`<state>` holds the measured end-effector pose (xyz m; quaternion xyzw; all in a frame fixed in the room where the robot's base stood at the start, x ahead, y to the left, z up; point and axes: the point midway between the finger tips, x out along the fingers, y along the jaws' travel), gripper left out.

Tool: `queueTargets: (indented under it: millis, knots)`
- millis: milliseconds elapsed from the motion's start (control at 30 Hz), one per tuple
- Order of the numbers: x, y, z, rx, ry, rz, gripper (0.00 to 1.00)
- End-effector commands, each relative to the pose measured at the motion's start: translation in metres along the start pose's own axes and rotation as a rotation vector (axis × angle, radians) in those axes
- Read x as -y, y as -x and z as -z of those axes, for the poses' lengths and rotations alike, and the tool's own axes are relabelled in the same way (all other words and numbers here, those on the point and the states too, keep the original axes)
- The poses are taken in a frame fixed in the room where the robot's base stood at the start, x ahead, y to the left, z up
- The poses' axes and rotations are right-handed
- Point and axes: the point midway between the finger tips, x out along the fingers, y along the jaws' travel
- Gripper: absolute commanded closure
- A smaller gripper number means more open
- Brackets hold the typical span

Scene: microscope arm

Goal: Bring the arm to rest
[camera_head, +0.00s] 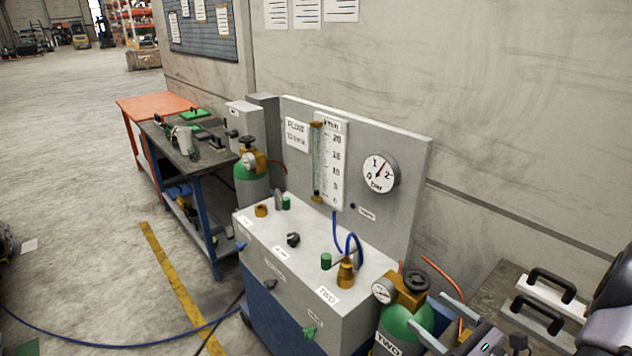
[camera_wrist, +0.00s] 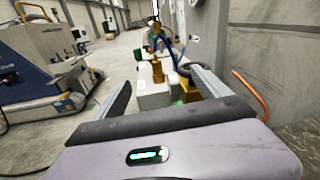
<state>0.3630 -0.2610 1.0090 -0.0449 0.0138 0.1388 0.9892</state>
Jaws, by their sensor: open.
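My gripper (camera_head: 427,311) is at the lower right of the head view, its two grey fingers spread apart beside a green gas cylinder (camera_head: 402,326) marked TWO. The cylinder has a brass valve (camera_head: 409,292), a dark handwheel and a round gauge (camera_head: 383,290). In the wrist view my gripper (camera_wrist: 157,80) is open, with its fingers to either side. Brass fittings and white surfaces show between and beyond them, and I see nothing gripped. Whether a finger touches the cylinder cannot be told.
A bench unit (camera_head: 292,262) with a flow tube (camera_head: 331,160), a dial (camera_head: 381,173) and a blue hose stands left of my gripper. An orange hose (camera_head: 440,268) rises close behind the cylinder. A surface with handled cases (camera_head: 541,312) is at right. Open floor (camera_head: 70,180) lies left.

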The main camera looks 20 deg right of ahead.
Motion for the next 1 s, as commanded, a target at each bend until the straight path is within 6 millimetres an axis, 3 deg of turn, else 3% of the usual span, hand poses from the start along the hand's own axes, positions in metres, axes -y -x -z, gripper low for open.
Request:
queueTargets:
  millis: [33,67,100,167,200,233,300,333,400,500,600,733,1000]
  knots:
    - [-0.032,-0.024,-0.027,-0.024,0.086,-0.157,0.14]
    - [-0.058,-0.036,-0.042,-0.046,0.146,-0.268,0.14]
    - [-0.097,-0.049,-0.061,-0.081,0.238,-0.427,0.14]
    - [-0.158,-0.055,-0.084,-0.142,0.408,-0.669,0.14]
    - [-0.198,-0.051,-0.096,-0.188,0.551,-0.829,0.14]
    - [-0.224,-0.044,-0.102,-0.221,0.664,-0.936,0.14]
    - [-0.269,-0.022,-0.112,-0.292,0.959,-1.140,0.14]
    - [-0.281,-0.012,-0.116,-0.316,1.094,-1.204,0.14]
    - [-0.297,0.007,-0.125,-0.353,1.407,-1.292,0.14]
    - [-0.303,0.022,-0.142,-0.358,1.789,-1.294,0.14]
    - [-0.303,0.027,-0.158,-0.338,2.031,-1.237,0.14]
    - [-0.302,0.029,-0.167,-0.325,2.143,-1.194,0.14]
    - [-0.302,0.029,-0.168,-0.326,2.143,-1.193,0.14]
